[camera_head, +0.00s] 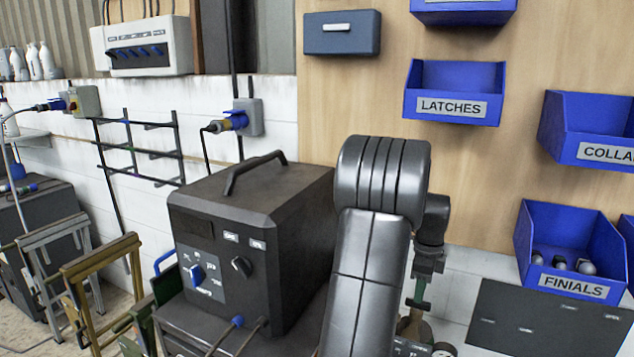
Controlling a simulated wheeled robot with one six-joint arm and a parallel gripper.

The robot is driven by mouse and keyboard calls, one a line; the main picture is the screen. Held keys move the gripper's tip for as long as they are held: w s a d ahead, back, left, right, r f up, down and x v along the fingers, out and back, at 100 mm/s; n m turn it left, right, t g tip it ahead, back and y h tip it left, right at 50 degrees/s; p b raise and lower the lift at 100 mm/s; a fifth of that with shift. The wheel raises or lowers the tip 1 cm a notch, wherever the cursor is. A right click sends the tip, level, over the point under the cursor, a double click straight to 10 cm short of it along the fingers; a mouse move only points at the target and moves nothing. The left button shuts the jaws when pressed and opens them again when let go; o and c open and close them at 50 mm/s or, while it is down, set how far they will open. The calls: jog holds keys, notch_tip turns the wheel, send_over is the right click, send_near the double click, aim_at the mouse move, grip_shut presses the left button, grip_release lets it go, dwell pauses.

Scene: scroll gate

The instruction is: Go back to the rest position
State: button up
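My arm rises from the bottom centre of the head view and bends over at its thick grey elbow. Its slimmer wrist hangs down behind and to the right of the elbow. My gripper (422,285) points downward at the wrist's end, in front of the wall's lower part. It is small, dark and partly hidden by my own arm. Its finger gap is not clear, and I cannot tell whether it holds anything. A small dark green part shows right at or below the fingertips; I cannot tell whether they touch.
A black welding machine (248,240) stands close left of my arm. Blue bins for latches (452,107), collars (597,152) and finials (572,287) hang on the wooden board at right. A dark panel (545,318) is below them. Metal frames (100,265) stand at lower left.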

jog(key=shift+f, duration=1.6)
notch_tip(320, 180, up, 14)
jog(key=b, duration=0.1)
notch_tip(320, 180, down, 14)
jog(key=shift+p, duration=0.6)
jog(key=n, duration=1)
jog(key=shift+r, duration=0.15)
